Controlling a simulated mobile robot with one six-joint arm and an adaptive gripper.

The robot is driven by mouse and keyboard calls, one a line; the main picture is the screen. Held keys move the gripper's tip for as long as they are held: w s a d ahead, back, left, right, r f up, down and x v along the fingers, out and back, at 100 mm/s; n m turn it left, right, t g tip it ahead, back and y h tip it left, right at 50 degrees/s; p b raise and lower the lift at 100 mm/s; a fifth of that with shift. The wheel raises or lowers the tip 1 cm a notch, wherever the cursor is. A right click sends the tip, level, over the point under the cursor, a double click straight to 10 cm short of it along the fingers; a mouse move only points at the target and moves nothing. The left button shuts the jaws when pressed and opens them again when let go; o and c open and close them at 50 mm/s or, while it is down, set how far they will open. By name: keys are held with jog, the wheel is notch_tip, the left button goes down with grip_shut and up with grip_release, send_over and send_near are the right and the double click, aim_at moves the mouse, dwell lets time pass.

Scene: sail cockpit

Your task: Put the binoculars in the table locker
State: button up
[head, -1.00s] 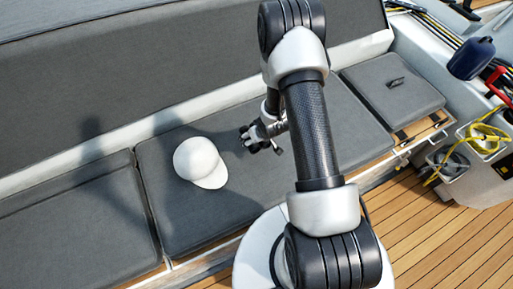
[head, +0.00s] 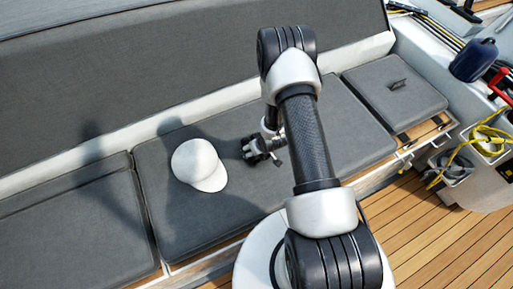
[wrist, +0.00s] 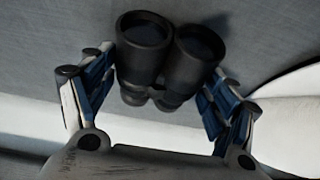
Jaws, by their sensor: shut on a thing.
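The black binoculars (wrist: 160,62) are between the two fingers of my gripper (wrist: 160,88) in the wrist view, with both round lenses facing the camera. The fingers press on the binoculars from both sides. In the head view my gripper (head: 263,150) hangs over the seat, to the right of a white cap. Part of it and the binoculars is hard to make out there, as my arm hides some of the area. I see no table locker that I can name for sure.
The white cap (head: 199,165) lies on the grey seat cushion (head: 350,130). A smaller cushion with a dark pull tab (head: 395,90) is at the right. Yellow rope (head: 480,140) and a dark blue fender (head: 473,60) are at the far right. The teak floor (head: 440,230) is clear.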

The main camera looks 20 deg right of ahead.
jog(key=o, duration=1.6)
jog(key=shift+c, duration=0.2)
